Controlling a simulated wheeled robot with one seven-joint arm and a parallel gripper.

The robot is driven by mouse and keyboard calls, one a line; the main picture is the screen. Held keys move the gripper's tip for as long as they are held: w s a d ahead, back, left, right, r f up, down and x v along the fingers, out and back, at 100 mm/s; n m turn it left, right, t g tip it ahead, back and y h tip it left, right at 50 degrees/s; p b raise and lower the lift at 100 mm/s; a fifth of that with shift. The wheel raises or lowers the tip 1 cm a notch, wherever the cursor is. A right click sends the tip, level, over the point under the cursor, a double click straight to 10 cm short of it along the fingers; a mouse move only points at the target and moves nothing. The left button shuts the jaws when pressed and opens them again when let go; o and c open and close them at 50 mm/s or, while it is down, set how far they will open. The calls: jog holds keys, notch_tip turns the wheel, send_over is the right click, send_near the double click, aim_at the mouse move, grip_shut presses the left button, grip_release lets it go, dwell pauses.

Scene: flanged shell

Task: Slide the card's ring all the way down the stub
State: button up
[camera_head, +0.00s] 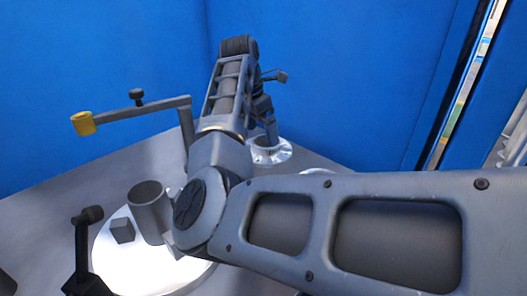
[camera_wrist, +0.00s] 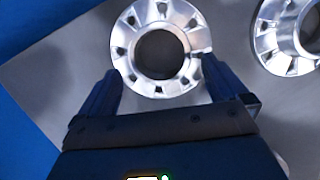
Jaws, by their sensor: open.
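No card and no stub can be told for sure in either view. A silver flanged ring (camera_wrist: 128,62) with a dark round centre and slots around its rim lies on the grey surface in the wrist view. My gripper (camera_wrist: 160,82) is open and empty, its two dark fingers on either side of the ring's near part. Whether they touch it, I cannot tell. In the head view my gripper (camera_head: 269,137) points down at a silver flanged piece (camera_head: 284,155), partly hidden behind the fingers. A second flanged ring (camera_wrist: 268,38) is cut off at the right of the wrist view.
A white disc (camera_head: 112,262) bears a grey cylinder (camera_head: 146,200) and a dark cube (camera_head: 122,230). Blue walls (camera_head: 100,60) stand behind. My arm hides much of the right.

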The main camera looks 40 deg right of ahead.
aim_at(265, 139)
jog(key=shift+x, duration=1.95)
jog(key=shift+d, duration=0.1)
jog(key=shift+c, duration=0.4)
grip_shut()
jog(key=shift+r, duration=0.2)
